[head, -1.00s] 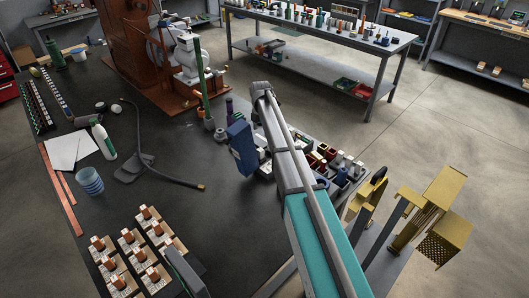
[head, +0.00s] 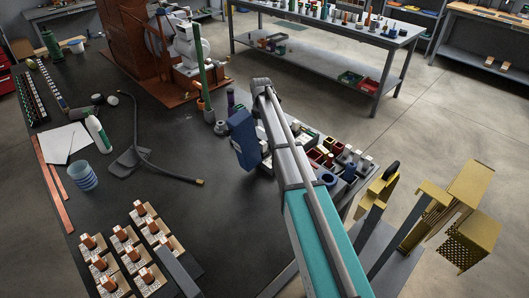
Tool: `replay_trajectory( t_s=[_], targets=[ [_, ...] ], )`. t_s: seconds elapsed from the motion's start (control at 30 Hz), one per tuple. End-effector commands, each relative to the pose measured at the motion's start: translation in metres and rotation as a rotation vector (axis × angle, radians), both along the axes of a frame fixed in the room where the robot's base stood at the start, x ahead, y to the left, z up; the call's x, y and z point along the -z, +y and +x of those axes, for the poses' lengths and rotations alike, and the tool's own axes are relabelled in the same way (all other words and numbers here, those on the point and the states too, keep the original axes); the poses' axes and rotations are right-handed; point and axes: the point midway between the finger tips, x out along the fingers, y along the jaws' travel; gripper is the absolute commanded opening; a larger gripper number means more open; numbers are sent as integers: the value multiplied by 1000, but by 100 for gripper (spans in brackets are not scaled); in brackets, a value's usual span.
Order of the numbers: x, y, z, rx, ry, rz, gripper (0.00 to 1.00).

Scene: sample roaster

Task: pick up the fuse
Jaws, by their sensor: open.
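I cannot pick out the fuse for certain; nothing in view is clearly one at this size. Several small parts, among them red, yellow and blue ones, sit in a group of compartments (head: 322,160) at the right edge of the dark table, partly hidden by my arm. My arm reaches from the bottom right up over the table. My gripper cannot be made out; the raised arm hides the area past its bend. A blue block (head: 243,138) shows just left of the arm; I cannot tell what it is.
On the dark table (head: 120,195) are copper pieces on pale blocks (head: 142,212), a blue-striped cup (head: 82,176), a white bottle (head: 98,134) and a black hose (head: 150,166). A yellow stand (head: 470,190) is at right.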

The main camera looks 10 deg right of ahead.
Motion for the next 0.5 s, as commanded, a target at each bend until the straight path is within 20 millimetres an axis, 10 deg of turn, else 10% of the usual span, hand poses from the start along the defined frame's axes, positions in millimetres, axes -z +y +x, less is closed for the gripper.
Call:
replay_trajectory(
  t_s=[0.5],
  targets=[
    [32, -5, 0, 7, 0, 0, 80]
  ],
)
